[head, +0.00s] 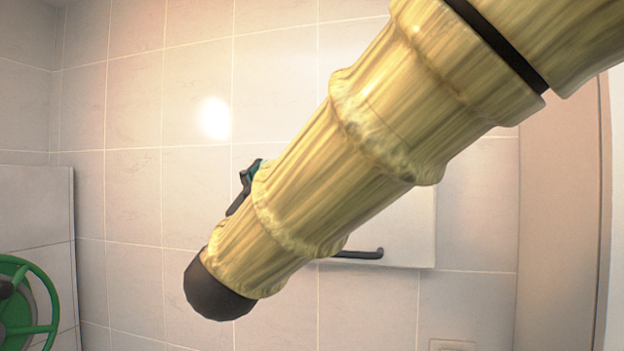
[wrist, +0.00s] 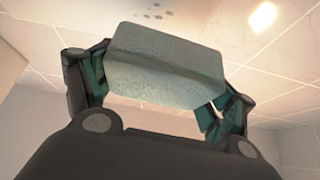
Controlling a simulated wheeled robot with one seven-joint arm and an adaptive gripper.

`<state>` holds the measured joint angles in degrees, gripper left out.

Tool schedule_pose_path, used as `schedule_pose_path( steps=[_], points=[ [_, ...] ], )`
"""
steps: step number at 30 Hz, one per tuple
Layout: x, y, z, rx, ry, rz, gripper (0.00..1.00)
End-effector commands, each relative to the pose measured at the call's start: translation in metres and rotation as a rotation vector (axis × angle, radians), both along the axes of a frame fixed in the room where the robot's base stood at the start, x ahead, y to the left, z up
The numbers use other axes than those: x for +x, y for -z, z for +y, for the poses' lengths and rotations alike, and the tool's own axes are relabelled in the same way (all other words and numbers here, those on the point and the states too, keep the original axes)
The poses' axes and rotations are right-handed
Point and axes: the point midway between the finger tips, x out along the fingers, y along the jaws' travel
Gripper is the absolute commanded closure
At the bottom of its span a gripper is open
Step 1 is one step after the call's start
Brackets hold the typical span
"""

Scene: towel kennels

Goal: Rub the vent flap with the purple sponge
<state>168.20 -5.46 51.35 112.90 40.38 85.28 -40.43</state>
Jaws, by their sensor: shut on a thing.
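My gripper (wrist: 160,88) is shut on a grey-green block (wrist: 165,65), which spans the gap between its dark and teal fingers in the wrist view. The block looks sponge-like, but no purple shows on it. In the head view only a small dark and teal part of my gripper (head: 245,184) shows behind my arm; the block is hidden there. A white panel (head: 412,225) with a dark handle (head: 362,254) is on the tiled wall, partly hidden by my arm. I cannot tell whether it is the vent flap. No contact between block and panel is visible.
A green wheel (head: 35,305) is at the lower left, by a pale partition (head: 38,208). A beige upright panel (head: 560,220) stands at the right. A small pale plate (head: 452,345) is low on the wall. The wall left of my arm is clear.

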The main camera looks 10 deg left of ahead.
Motion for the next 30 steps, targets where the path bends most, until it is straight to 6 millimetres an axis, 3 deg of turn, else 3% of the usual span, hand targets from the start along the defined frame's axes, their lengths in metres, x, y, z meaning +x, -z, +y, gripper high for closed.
schedule_pose_path(
  steps=[16,30],
  points=[
    [-0.029,0.0,0.001,-0.001,-0.001,0.0,0.55],
    [-0.03,0.0,0.001,0.0,0.0,0.0,0.55]
  ],
)
